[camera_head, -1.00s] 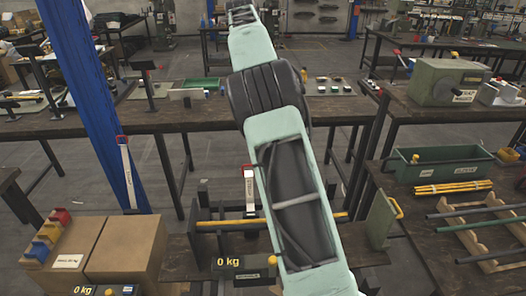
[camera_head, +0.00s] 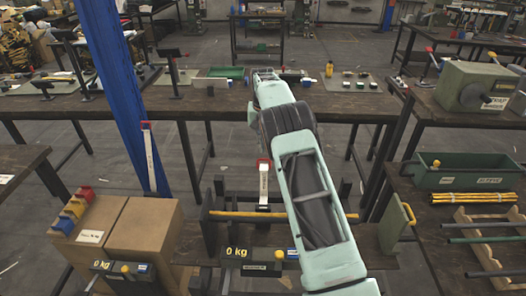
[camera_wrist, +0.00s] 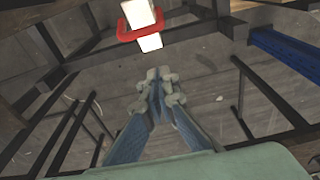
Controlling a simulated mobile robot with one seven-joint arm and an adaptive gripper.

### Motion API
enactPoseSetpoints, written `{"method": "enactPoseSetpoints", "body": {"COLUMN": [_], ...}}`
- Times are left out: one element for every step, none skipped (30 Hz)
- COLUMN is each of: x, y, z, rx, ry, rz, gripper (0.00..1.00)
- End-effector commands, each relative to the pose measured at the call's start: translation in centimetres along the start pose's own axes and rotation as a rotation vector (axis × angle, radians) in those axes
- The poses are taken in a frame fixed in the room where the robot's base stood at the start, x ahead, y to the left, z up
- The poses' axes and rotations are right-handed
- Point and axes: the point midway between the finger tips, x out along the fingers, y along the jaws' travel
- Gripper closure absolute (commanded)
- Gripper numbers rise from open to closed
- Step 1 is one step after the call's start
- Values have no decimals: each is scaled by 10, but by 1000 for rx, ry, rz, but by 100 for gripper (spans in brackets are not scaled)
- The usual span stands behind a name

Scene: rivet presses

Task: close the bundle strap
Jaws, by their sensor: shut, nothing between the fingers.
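In the head view, a white upright strap (camera_head: 263,192) with a red end stands by a rack holding a yellow rod bundle (camera_head: 235,213). A second white strap with a red end (camera_head: 149,158) stands by the blue post at the left. In the wrist view, a white strap (camera_wrist: 150,42) passes a red loop (camera_wrist: 139,22) at the top; I cannot tell which of the two it is. My gripper (camera_wrist: 158,84) is shut and empty, below and apart from the red loop in that picture. In the head view my arm hides the gripper.
A dark bench (camera_head: 190,105) crosses behind the rack. Cardboard boxes (camera_head: 145,240) stand at the left. The blue post (camera_head: 115,75) rises beside them. At the right, a bench holds a green bin (camera_head: 470,171), yellow rods (camera_head: 475,197) and a wooden rack (camera_head: 490,235).

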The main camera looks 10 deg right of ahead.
Motion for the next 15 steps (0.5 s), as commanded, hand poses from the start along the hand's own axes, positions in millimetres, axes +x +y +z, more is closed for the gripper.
{"method": "enactPoseSetpoints", "body": {"x": [12,8,6,5,5,4,3,3,2,1,1,-1,-1,-2,-2], "y": [0,0,0,0,0,0,0,0,0,0,0,0,0,0,0], "z": [1,1,4,6,8,10,12,14,16,19,21,23,25,27,29], "rx": [0,0,0,0,0,1,1,1,1,1,1,0,0,0,0], "ry": [-5,1,1,1,0,1,0,0,1,0,-1,1,0,0,-1], "rz": [2,0,0,0,1,1,1,1,1,1,1,1,1,1,1], "gripper": [100,100,100,100,100,100,100,100,100,100,100,100,100,100,100]}}
